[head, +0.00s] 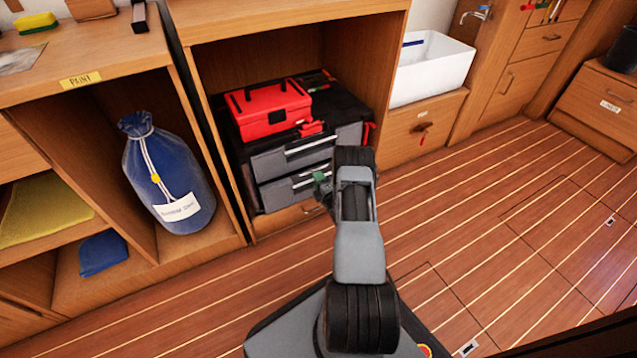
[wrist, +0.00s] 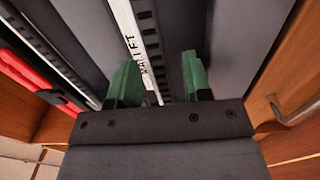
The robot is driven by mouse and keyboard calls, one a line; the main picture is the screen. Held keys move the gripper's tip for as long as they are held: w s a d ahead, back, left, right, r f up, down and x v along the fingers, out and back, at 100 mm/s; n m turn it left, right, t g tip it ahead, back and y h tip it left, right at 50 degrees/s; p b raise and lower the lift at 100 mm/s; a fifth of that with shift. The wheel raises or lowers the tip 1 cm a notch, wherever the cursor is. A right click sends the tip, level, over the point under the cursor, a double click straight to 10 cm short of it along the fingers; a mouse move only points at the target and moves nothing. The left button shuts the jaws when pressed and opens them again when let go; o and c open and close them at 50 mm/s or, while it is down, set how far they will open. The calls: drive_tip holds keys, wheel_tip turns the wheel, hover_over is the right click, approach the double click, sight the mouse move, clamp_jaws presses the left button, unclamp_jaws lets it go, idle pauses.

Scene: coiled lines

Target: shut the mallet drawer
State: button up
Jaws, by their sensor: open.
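The mallet drawer (head: 290,190) is the lower grey drawer of a black and grey tool chest in the wooden cabinet. A pale strip (wrist: 127,22) on its front carries lettering, partly hidden, that seems to read MALLET. My gripper (head: 322,183) is in front of this drawer. In the wrist view its green fingers (wrist: 160,82) are open and empty, pointing at the drawer front with the strip running between them. I cannot tell whether the fingers touch it. How far the drawer stands out is unclear, as my arm covers its right end.
The upper grey drawer (head: 285,157) sits above, and a red toolbox (head: 268,107) stands on the chest. A blue bag (head: 168,178) stands in the left compartment. A white basin (head: 430,68) is at the back right. The plank floor (head: 480,215) to the right is clear.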

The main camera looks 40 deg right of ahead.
drive_tip(key=shift+w, duration=0.1)
drive_tip(key=shift+c, duration=0.3)
clamp_jaws()
